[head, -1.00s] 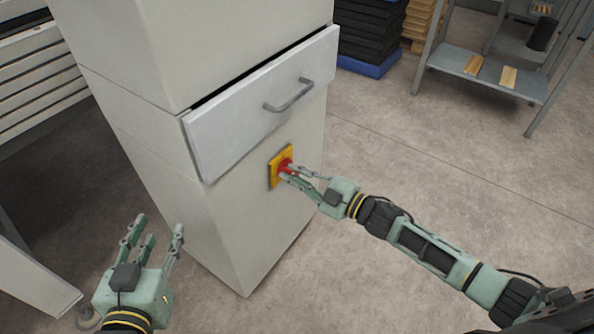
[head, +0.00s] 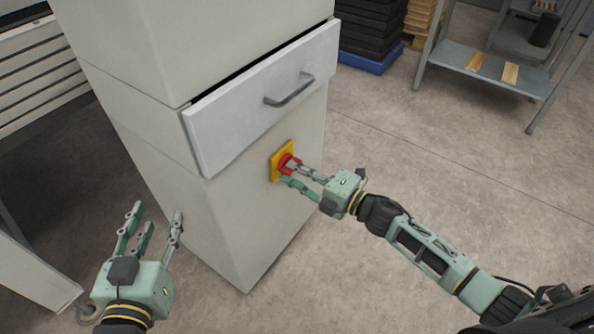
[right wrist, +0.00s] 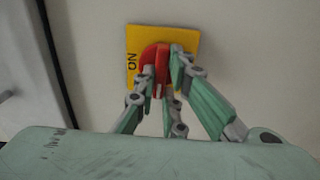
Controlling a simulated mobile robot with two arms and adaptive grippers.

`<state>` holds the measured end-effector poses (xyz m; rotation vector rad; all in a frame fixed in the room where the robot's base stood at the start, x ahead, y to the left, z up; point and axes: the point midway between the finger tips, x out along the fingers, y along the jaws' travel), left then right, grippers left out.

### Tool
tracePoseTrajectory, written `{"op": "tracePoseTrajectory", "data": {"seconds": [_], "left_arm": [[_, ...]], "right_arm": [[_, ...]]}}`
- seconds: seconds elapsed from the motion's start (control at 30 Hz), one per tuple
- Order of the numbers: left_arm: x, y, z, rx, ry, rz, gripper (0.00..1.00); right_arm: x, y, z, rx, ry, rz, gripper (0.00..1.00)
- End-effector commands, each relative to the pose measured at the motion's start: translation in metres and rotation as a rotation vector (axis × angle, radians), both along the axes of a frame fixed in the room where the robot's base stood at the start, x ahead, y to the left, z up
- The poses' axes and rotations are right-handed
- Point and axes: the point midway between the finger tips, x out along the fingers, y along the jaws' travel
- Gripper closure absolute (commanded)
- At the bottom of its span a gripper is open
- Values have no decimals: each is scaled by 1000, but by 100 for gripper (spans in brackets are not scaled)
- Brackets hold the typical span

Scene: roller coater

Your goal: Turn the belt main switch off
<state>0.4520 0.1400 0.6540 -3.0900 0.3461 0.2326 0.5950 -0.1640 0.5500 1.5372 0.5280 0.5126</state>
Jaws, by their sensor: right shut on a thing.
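The belt main switch is a red knob (head: 287,163) on a yellow square plate (head: 275,167), fixed to the front of a pale cabinet below its drawer. In the right wrist view the red knob (right wrist: 152,58) sits between my fingers, and the yellow plate (right wrist: 185,38) shows "ON" on its left side. My right gripper (head: 290,175) is shut on the knob, its fingers on both sides of it; it also shows in the right wrist view (right wrist: 163,75). The fingers hide part of the knob. My left gripper (head: 150,222) is open and empty, left of the cabinet's lower part.
The cabinet drawer (head: 262,98) stands slightly open above the switch, with a grey handle (head: 289,91). A grey metal shelf (head: 480,72) with wooden pieces stands at the back right. Dark stacked trays (head: 370,35) stand behind the cabinet.

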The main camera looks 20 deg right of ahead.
Motion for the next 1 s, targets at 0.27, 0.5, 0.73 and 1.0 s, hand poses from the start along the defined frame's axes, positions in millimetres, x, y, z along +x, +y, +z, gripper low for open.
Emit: {"op": "tracePoseTrajectory", "data": {"seconds": [0.27, 0.5, 0.73, 1.0], "left_arm": [[1, -3, 6, -9, -27, -6, 60], [1, -3, 6, -9, -29, -6, 60], [2, -3, 6, -9, -28, -5, 60], [2, -1, 6, -7, -27, -2, 60]], "right_arm": [[-1, 0, -1, -36, -25, 1, 100], [-1, 0, -1, -39, -28, 1, 100], [-1, 0, -1, -38, -27, 1, 81], [0, 0, -1, -37, -28, 1, 71]]}}
